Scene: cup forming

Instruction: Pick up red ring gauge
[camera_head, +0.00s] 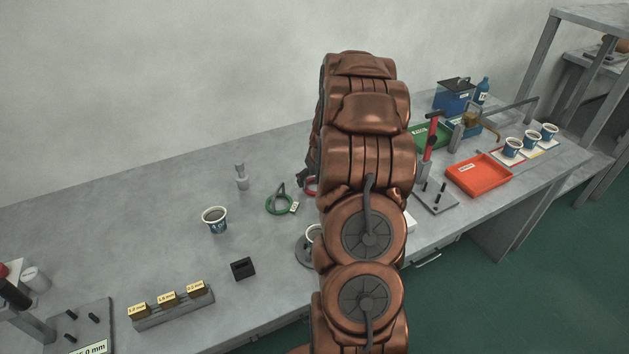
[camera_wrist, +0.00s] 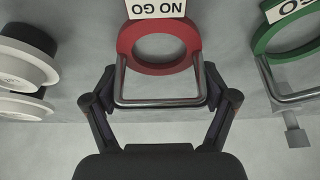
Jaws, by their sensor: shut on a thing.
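The red ring gauge (camera_wrist: 128,50) has a white NO GO label and a metal loop handle, and it fills the upper middle of the wrist view. My gripper (camera_wrist: 160,92) is shut on its handle, with one finger at each side of the loop. In the head view only a sliver of the red ring (camera_head: 311,187) shows, beside my copper-coloured arm, which hides most of it and of my gripper. I cannot tell whether the ring touches the table.
A green ring gauge (camera_head: 279,206) lies close to the left; it also shows in the wrist view (camera_wrist: 262,42). A cup (camera_head: 215,220), a black block (camera_head: 243,268) and a small metal post (camera_head: 241,177) stand on the table. A red tray (camera_head: 478,176) is at right.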

